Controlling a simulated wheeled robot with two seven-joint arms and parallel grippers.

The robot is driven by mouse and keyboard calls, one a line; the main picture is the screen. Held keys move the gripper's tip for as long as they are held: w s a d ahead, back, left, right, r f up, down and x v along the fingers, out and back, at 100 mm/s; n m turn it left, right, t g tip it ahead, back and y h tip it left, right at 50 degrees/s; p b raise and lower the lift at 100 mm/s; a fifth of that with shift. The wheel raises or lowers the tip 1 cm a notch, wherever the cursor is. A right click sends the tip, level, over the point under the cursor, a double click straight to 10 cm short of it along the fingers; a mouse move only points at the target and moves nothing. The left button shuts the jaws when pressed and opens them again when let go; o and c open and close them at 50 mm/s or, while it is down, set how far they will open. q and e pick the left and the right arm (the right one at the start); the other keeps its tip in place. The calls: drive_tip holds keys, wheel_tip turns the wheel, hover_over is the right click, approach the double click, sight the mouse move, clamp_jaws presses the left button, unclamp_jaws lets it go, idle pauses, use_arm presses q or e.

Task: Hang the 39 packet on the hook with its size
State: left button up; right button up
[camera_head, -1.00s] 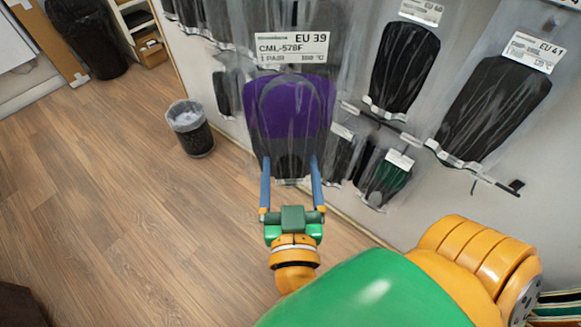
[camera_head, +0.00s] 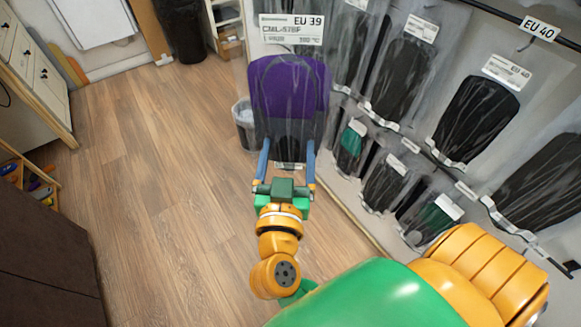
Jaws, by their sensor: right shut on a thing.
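The 39 packet (camera_head: 288,95) is a clear bag with a purple insole and a white label at its top reading EU 39, CML-578F. My right gripper (camera_head: 285,172) is shut on the packet's lower end and holds it upright in the air, label up. The packet is in front of the left end of the wall display, apart from any hook as far as I can tell. A rail tag reading EU 40 (camera_head: 540,29) shows at the upper right. No hook tag reading 39 shows. My left gripper is not in view.
Packets with black insoles, such as an EU 40 one (camera_head: 477,112), hang on the wall at right. A lower row hangs beneath them. A waste bin (camera_head: 243,124) stands behind the packet. A cabinet (camera_head: 35,75) is at far left. The wooden floor (camera_head: 150,180) is clear.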

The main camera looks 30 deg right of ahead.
drive_tip(key=w+d+r+m+g+h+p, duration=0.15)
drive_tip(key=w+d+r+p, duration=0.35)
drive_tip(key=r, duration=0.6)
drive_tip(key=w+d+r+m+g+h+p, duration=0.15)
drive_tip(key=w+r+p, duration=0.25)
drive_tip(key=r+p, duration=0.5)
drive_tip(key=w+d+r+m+g+h+p, duration=0.15)
drive_tip(key=w+d+r+p, duration=0.3)
drive_tip(key=r, duration=0.85)
drive_tip(key=w+d, duration=0.1)
drive_tip(key=d, duration=0.6)
drive_tip(key=shift+g+y+b, duration=0.3)
drive_tip(key=shift+g+y, duration=0.05)
drive_tip(key=shift+g, duration=0.1)
drive_tip(key=shift+w, duration=0.1)
